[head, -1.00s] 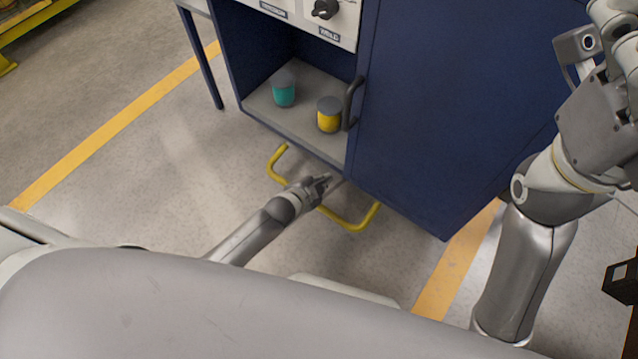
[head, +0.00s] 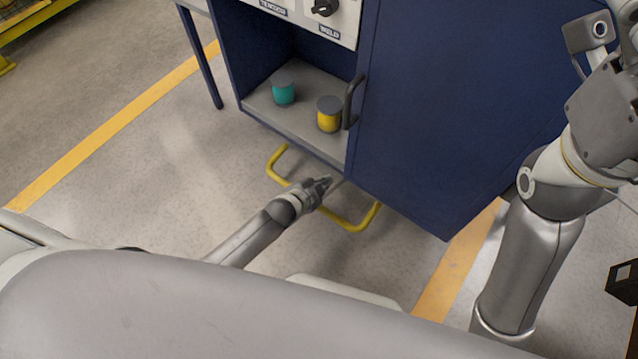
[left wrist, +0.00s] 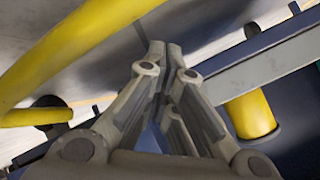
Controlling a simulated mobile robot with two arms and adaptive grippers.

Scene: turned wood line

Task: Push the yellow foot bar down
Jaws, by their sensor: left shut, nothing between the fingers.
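The yellow foot bar (head: 349,223) is a bent tube low at the front of the blue cabinet, just above the floor. My left gripper (head: 326,182) is shut and empty. In the head view it overlaps the middle of the bar and hides part of it; whether it touches cannot be told. In the left wrist view the closed fingertips (left wrist: 167,58) point ahead, with a yellow tube of the bar (left wrist: 75,45) at upper left. A short yellow cylinder (left wrist: 250,115) shows at right. My right arm is at the right of the head view; its fingers are not visible.
The blue cabinet (head: 440,110) has an open bay with a shelf (head: 300,118) holding a teal canister (head: 284,92) and a yellow canister (head: 329,118). A dark handle (head: 352,102) sticks out beside the bay. The floor left of the bar is clear, with a yellow line (head: 115,125).

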